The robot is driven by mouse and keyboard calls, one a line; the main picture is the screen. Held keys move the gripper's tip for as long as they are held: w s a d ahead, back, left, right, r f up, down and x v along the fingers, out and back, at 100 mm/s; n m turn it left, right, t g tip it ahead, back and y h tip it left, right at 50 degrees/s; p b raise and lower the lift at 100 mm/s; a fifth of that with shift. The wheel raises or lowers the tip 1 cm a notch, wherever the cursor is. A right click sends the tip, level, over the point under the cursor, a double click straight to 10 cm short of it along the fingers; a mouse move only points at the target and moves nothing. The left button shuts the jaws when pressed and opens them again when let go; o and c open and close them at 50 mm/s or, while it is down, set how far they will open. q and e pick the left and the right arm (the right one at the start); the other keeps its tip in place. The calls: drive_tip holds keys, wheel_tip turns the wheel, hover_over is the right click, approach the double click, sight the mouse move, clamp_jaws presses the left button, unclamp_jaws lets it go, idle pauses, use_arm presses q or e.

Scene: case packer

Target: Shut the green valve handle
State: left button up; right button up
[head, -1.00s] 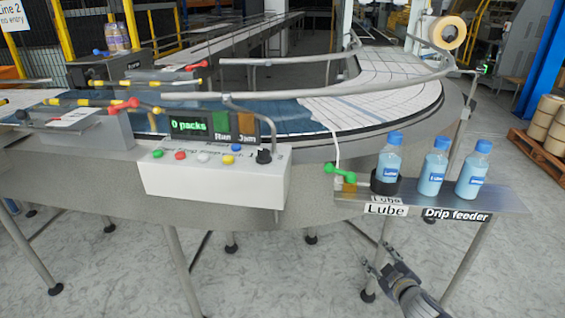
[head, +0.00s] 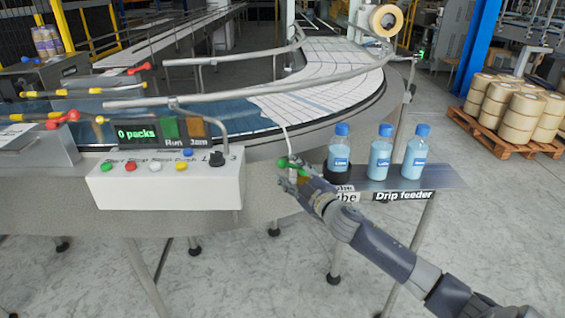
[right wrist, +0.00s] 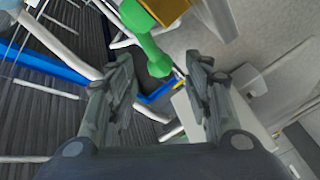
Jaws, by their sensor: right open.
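The green valve handle (head: 291,162) sits at the left end of the lube shelf, beside the conveyor's curved edge. My right gripper (head: 291,178) is at the handle in the head view and partly covers it and its brass body. In the right wrist view the green handle (right wrist: 146,38) reaches down from the top, its rounded end a little beyond and between the two open fingers (right wrist: 160,88). I cannot tell whether a finger touches it. My left gripper is not in view.
Three blue bottles (head: 380,155) stand on the drip feeder shelf (head: 440,178), just right of the handle. A white control box (head: 165,183) with coloured buttons is to the left. Guide rails (head: 250,95) run behind. Open floor lies in front.

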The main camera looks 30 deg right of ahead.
sight(285, 166)
drive_tip(key=shift+w+d+p, duration=0.1)
drive_tip(key=shift+w+p, duration=0.3)
drive_tip(key=shift+w, duration=2.15)
clamp_jaws()
